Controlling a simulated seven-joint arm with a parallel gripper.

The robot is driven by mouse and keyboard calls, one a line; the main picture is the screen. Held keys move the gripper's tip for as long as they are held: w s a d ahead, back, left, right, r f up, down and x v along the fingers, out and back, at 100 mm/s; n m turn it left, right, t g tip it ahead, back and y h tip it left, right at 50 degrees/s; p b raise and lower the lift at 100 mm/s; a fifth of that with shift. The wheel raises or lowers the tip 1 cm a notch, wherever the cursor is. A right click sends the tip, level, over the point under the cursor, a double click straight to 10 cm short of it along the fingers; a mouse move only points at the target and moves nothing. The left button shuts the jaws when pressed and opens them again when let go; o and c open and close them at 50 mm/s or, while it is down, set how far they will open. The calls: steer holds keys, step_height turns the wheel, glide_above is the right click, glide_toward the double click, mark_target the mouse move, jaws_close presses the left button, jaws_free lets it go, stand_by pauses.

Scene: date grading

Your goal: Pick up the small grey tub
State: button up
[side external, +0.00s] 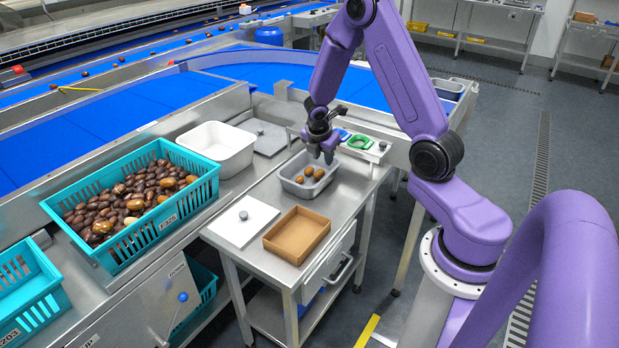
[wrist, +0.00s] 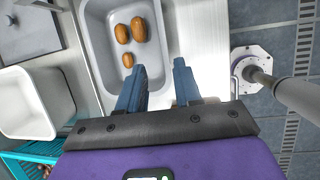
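The small grey tub (side external: 311,189) stands on the steel table and holds a few brown dates (side external: 308,172). In the wrist view the tub (wrist: 107,72) is at upper centre, with three dates (wrist: 137,30) lying in it. My gripper (side external: 322,157) is at the tub's far right side in the side view, fingers pointing down. In the wrist view my gripper (wrist: 160,68) is open and empty. One finger is over the tub's inside and the other is beyond its right wall. I cannot tell how far the fingertips are above the rim.
A brown cardboard tray (side external: 296,237) and a white lid-like board (side external: 240,222) share the table. A white tub (side external: 228,166) stands to the left, beside a teal crate (side external: 150,232) full of dates. A green-rimmed piece (side external: 360,142) sits on a ledge behind my gripper.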

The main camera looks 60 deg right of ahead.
mark_target(327, 176)
steer(key=shift+x, duration=6.2)
steer(key=shift+s+d, duration=0.15)
jaws_close()
